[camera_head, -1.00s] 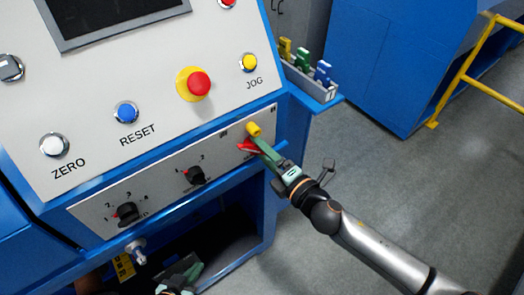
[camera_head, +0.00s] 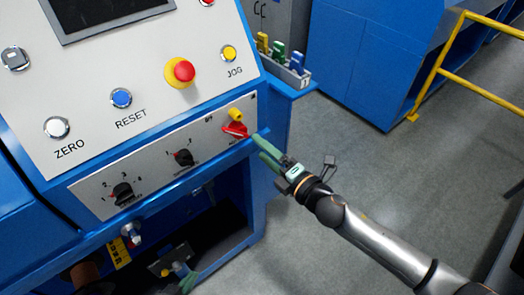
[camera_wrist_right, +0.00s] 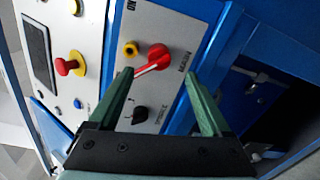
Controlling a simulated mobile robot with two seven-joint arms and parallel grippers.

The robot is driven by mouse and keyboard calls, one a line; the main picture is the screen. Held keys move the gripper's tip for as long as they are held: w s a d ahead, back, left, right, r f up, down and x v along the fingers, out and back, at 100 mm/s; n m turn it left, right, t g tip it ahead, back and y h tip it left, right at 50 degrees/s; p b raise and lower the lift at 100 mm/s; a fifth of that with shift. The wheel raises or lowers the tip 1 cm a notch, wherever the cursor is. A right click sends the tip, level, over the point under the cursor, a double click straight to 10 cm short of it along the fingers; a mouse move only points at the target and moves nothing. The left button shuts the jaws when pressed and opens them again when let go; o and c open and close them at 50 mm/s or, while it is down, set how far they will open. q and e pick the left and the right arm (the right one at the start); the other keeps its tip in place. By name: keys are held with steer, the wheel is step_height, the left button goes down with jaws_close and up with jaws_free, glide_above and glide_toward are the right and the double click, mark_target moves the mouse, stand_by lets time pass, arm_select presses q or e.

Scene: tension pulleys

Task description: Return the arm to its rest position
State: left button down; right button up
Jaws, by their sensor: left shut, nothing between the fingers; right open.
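My right gripper (camera_head: 259,147) is in front of the lower panel of the blue console, near a red rotary switch (camera_head: 235,130) with a yellow knob (camera_head: 236,114) above it. In the right wrist view its green fingers (camera_wrist_right: 160,78) are open, and the red switch (camera_wrist_right: 157,56) appears between and beyond their tips with nothing held. My right arm (camera_head: 375,240) stretches in from the lower right.
The console panel (camera_head: 95,85) carries a red emergency button (camera_head: 180,73), blue, white and yellow buttons, and black dials. A small tray (camera_head: 297,78) with coloured items sticks out at its right. A yellow railing (camera_head: 440,70) stands at right. Grey floor lies open between.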

steer(key=shift+f, duration=0.1)
stand_by(0.4)
steer(key=s+d+f+m+g+h, duration=0.2)
steer(key=s+d+f+m+h, duration=0.2)
steer(key=s+f+m, duration=0.6)
steer(key=s+d+f+m+g+h, duration=0.2)
steer(key=s+d+f+m+h, duration=0.1)
steer(key=s+d+f+m, duration=0.6)
steer(key=s+f+m, duration=0.2)
steer(key=s+m, duration=0.2)
steer(key=m, duration=0.2)
steer(key=shift+d+m+g+h, duration=0.3)
steer(key=shift+h, duration=0.1)
